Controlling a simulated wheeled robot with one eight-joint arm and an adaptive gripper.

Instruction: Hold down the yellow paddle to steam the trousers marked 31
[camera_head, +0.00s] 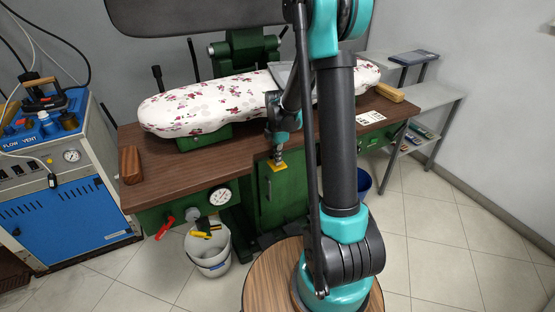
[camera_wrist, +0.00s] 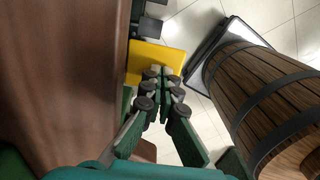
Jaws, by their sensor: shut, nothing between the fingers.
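The yellow paddle (camera_head: 277,167) sticks out at the front of the green press, below the wooden tabletop's edge. It also shows as a yellow plate in the wrist view (camera_wrist: 152,57). My gripper (camera_head: 279,157) points down right above the paddle. Its fingertips (camera_wrist: 160,74) are together, empty, and overlap the paddle in the wrist view. I cannot tell whether they touch or press it. A grey cloth (camera_head: 283,73) lies on the floral pressing board (camera_head: 200,105), partly hidden by my arm. I cannot read a number 31 on it.
A white card (camera_head: 370,117) lies on the tabletop (camera_head: 160,155) at right. A red handle (camera_head: 165,228), a gauge (camera_head: 220,196) and a white bucket (camera_head: 208,252) are left of the paddle. A blue steam unit (camera_head: 70,215) stands at left.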

